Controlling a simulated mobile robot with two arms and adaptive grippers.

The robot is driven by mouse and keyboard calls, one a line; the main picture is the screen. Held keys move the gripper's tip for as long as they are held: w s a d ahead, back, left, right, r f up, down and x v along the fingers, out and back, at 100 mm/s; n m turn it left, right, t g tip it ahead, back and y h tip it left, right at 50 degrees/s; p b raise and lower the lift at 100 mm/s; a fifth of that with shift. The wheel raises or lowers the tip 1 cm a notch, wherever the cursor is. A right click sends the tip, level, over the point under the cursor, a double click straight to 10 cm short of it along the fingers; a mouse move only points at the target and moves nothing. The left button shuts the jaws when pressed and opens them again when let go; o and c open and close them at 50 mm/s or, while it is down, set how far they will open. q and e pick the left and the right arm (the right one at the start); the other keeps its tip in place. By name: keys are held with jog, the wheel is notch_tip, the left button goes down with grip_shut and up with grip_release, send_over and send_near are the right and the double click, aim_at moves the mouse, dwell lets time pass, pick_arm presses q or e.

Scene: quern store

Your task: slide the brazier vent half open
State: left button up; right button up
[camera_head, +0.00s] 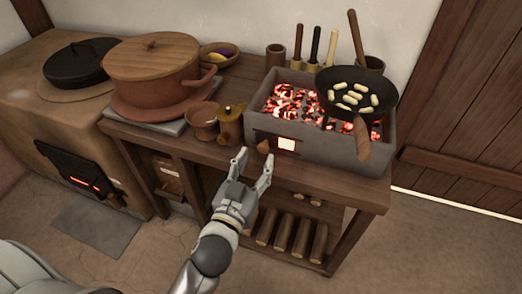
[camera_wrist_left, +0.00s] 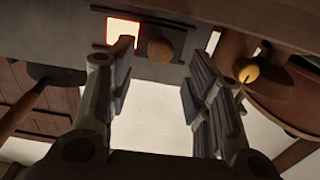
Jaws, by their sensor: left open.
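The brazier (camera_head: 340,153) is a grey stone box of glowing coals on the wooden table. On its front is the vent opening (camera_head: 287,144), a bright glowing square, with a round wooden knob (camera_head: 264,146) just left of it. In the left wrist view, which looks turned over, the glowing opening (camera_wrist_left: 122,31) lies left of the knob (camera_wrist_left: 160,50). My left gripper (camera_head: 254,160) is open and empty just in front of the knob. In the wrist view its fingers (camera_wrist_left: 158,78) lie either side of the knob's line, apparently short of it. My right gripper is not in view.
A black pan (camera_head: 345,88) of pale pieces sits over the brazier's right side, its wooden handle (camera_head: 362,140) hanging over the front. A brass pot (camera_head: 230,128) and clay cup (camera_head: 203,118) stand close left of the brazier. Logs (camera_head: 284,232) lie on the shelf below.

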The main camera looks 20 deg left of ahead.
aim_at(263, 150)
pick_arm(q)
jog(key=shift+w, duration=2.25)
grip_shut()
jog(key=shift+d, duration=0.15)
